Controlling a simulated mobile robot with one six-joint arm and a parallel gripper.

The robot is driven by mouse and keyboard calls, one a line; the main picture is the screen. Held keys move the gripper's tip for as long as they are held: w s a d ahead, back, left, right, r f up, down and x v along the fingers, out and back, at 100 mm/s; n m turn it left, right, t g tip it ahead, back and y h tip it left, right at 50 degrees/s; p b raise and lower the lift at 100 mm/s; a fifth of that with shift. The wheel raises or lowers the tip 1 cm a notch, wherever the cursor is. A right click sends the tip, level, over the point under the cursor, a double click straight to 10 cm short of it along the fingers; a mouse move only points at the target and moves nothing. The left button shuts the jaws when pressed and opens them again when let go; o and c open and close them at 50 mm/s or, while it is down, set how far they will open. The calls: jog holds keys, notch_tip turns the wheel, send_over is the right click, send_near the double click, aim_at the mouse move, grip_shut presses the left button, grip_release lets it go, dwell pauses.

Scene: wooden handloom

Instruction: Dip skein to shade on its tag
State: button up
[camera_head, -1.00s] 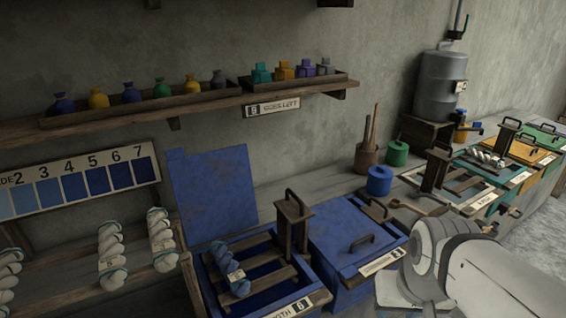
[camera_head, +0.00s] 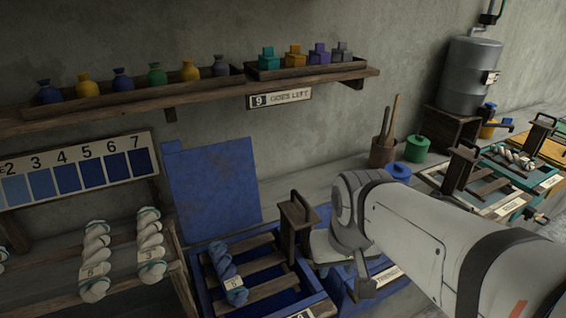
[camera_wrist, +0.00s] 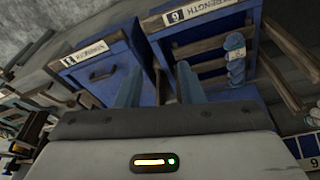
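A blue skein (camera_head: 226,272) with a pale tag lies on the wooden slats of the open blue vat (camera_head: 203,290). It also shows in the wrist view (camera_wrist: 236,60), near the vat's strength label (camera_wrist: 192,12). I cannot read the skein's tag for certain. My gripper (camera_wrist: 158,82) is open, its two fingers apart with nothing between them, pointing toward the two blue vats. The blue skein is ahead and right of the fingers there. In the head view my arm covers much of the neighbouring lidded blue vat (camera_head: 385,283), and the fingers are hidden.
White tagged skeins (camera_head: 151,245) hang on a rack at the left. A numbered blue shade card (camera_head: 80,170) is behind them. The open vat's raised lid (camera_head: 212,190) and an upright wooden handle post (camera_head: 297,225) stand close by. Further vats (camera_head: 490,180) line the bench at right.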

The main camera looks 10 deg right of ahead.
jog(key=w+a+r, duration=0.1)
jog(key=w, duration=0.2)
jog(key=n+g+h+p, duration=0.1)
jog(key=n+g+h, duration=0.1)
jog(key=n, duration=0.1)
send_near(300, 197)
jog(key=f, duration=0.2)
jog(key=d+f, duration=0.1)
jog(key=f, duration=0.5)
jog(key=shift+w+d, duration=0.15)
jog(key=shift+d, duration=0.05)
jog(key=shift+r, duration=0.1)
jog(key=c, duration=0.7)
grip_shut()
